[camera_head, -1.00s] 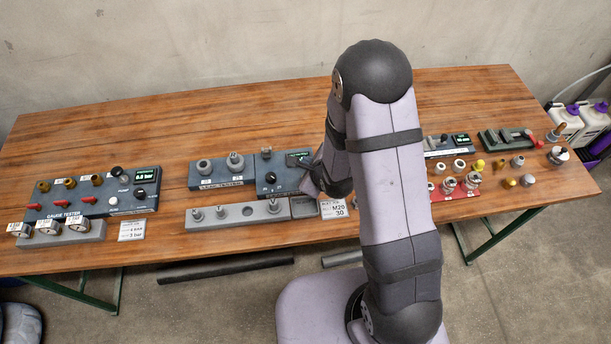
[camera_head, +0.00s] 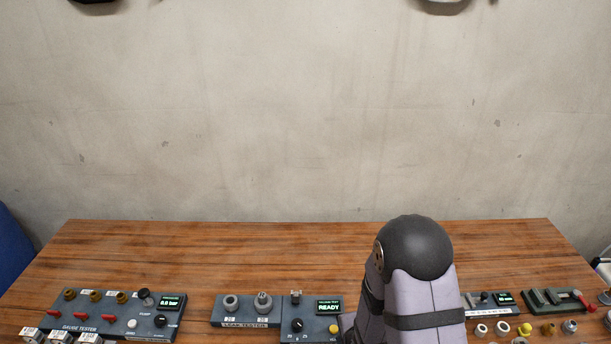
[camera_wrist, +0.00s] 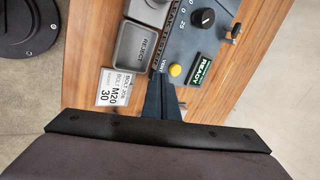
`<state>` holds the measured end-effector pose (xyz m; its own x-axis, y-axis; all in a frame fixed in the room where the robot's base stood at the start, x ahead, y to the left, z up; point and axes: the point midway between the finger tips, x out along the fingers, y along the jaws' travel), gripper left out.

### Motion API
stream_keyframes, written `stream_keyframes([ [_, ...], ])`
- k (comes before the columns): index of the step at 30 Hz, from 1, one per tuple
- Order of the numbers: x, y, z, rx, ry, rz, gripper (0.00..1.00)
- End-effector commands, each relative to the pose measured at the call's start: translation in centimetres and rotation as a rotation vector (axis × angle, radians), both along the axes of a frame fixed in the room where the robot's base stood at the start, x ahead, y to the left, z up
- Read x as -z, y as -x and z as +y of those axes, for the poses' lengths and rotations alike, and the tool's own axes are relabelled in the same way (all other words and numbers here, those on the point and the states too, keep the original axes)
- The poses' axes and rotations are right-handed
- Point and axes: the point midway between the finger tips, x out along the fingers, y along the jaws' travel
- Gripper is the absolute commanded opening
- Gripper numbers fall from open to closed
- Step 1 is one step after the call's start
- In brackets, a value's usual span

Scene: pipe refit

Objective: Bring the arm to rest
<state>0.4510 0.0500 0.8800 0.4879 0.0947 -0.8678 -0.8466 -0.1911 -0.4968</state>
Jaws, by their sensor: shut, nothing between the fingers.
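My gripper (camera_wrist: 161,100) shows in the wrist view with its dark fingers closed together and nothing between them. It is in front of the leak tester (camera_wrist: 195,40), near the yellow button and the READY display. In the head view my arm rises at the lower right of centre and hides part of the bench; the gripper itself is not visible there. The leak tester (camera_head: 246,313) also shows in the head view, left of my arm, with its READY screen lit green.
The wooden bench (camera_head: 240,250) is clear along its back. The gauge tester (camera_head: 115,320) stands at left. A green vise-like fixture (camera_head: 550,298) and several small fittings are at right.

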Motion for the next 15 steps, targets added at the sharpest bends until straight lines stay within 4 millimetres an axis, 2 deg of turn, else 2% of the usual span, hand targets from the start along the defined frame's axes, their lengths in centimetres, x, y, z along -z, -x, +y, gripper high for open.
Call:
stream_keyframes([
  [5, 2.4, 5.8, -1.2, -0.361, 0.199, 0.206, 0.0],
  [9, 3.4, 11.5, -2.2, -0.674, 0.284, 0.392, 0.0],
  [11, 3.2, 14.0, -2.6, -0.812, 0.299, 0.468, 0.0],
  [15, 1.3, 18.9, -3.4, -1.132, 0.287, 0.611, 0.0],
])
